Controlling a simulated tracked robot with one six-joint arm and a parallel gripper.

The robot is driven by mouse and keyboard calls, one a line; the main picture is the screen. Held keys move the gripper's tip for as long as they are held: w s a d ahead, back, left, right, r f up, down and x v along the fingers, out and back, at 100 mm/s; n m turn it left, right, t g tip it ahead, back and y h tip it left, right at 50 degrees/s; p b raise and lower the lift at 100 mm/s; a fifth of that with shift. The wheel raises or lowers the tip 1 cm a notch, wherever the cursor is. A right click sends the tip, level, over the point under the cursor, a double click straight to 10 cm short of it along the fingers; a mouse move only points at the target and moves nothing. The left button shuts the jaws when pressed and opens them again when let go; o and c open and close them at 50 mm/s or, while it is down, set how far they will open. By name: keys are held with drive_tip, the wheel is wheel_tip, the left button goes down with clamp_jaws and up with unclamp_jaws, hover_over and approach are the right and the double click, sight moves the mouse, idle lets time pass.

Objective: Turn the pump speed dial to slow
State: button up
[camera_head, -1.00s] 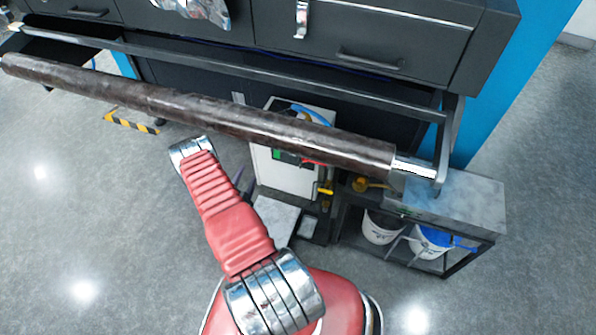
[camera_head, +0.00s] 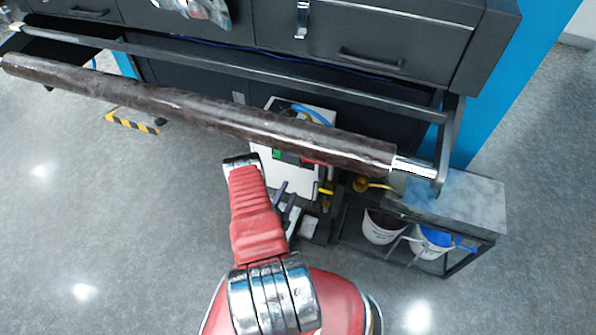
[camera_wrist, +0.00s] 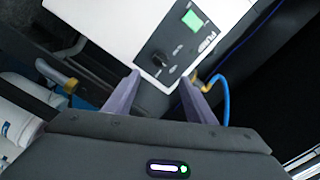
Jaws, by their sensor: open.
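The white pump box (camera_head: 290,182) stands below the roller, and its upper part is partly hidden by it. In the wrist view its white face (camera_wrist: 107,22) carries a dark control panel with a round black dial (camera_wrist: 157,59) and a green square (camera_wrist: 193,21). The dial's setting is too small to read. My gripper (camera_wrist: 160,79) is open and empty. Its two purple-grey fingers point at the panel's lower edge, just short of the dial in the picture; contact cannot be made out. In the head view my gripper (camera_head: 287,194) is in front of the box.
A long dark brown roller (camera_head: 200,112) crosses above the pump. A grey-topped shelf (camera_head: 455,200) with white buckets (camera_head: 383,227) stands at right. A yellow fitting (camera_head: 325,189) sits beside the box. A blue hose (camera_wrist: 221,90) runs right of my fingers. Open floor lies at left.

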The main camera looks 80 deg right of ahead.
sight(302, 164)
drive_tip(key=s+d, duration=0.1)
drive_tip(key=d, duration=1.2)
drive_tip(key=shift+s+d, duration=0.15)
drive_tip(key=shift+d, duration=0.2)
drive_tip(key=shift+c, duration=0.5)
